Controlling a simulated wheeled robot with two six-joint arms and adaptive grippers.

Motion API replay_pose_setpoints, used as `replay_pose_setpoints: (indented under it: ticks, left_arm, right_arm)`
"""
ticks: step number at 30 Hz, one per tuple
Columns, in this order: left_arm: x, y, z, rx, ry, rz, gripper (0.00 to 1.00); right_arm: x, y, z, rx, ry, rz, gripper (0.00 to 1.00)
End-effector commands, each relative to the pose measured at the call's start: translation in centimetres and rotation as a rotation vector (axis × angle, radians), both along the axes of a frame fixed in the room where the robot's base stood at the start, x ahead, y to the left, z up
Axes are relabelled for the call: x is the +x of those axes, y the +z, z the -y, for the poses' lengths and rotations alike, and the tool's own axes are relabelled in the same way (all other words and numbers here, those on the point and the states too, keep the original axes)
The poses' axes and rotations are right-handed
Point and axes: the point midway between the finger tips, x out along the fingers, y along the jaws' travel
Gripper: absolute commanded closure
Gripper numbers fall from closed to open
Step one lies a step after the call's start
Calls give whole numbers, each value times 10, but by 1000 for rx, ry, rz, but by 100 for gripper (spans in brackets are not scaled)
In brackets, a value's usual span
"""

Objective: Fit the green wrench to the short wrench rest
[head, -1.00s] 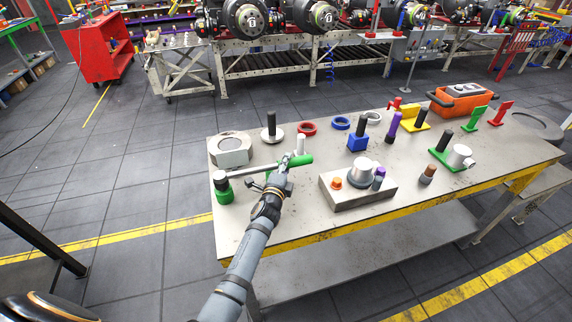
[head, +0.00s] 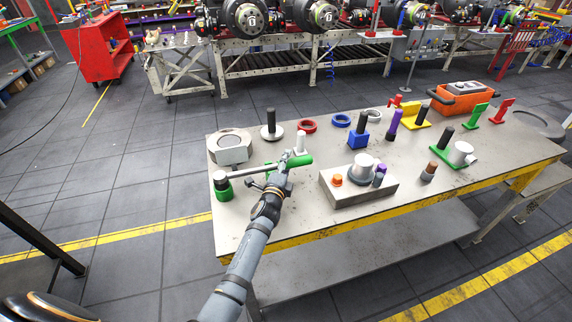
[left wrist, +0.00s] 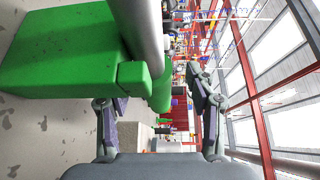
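In the head view a green bar (head: 303,161), which looks like the green wrench's handle, lies level at my left gripper (head: 277,174). In the left wrist view a green block (left wrist: 60,55) and a grey shaft are close to the camera, and a green rounded piece (left wrist: 160,95) shows between the spread fingers (left wrist: 160,100). The fingers look open, with gaps beside that piece. I cannot tell which fixture is the short wrench rest. My right gripper is out of view.
A grey block with knobs (head: 358,190) stands right of my arm. A hexagonal piece (head: 231,147) and a white post (head: 301,141) stand behind. Green (head: 478,115) and red (head: 502,111) brackets and an orange toolbox (head: 462,101) are at the right. The front left table top is clear.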

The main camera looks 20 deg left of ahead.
Motion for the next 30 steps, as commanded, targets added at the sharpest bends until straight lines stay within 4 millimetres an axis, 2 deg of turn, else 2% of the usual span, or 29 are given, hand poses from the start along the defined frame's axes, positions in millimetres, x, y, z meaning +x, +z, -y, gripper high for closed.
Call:
replay_pose_setpoints:
  ticks: [8,11,14,21,25,30]
  left_arm:
    - [-3,-5,0,-5,1,-9,42]
    - [-11,-4,1,-4,1,-8,42]
    - [-30,-4,2,-7,1,-8,42]
    - [-92,0,4,-7,1,-7,42]
    - [-109,1,5,-5,0,-4,42]
    - [-119,3,5,-2,1,-2,42]
  right_arm:
    - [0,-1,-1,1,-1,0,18]
    - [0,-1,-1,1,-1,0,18]
    - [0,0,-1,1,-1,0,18]
    - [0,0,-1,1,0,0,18]
    - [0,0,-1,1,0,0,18]
    - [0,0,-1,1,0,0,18]
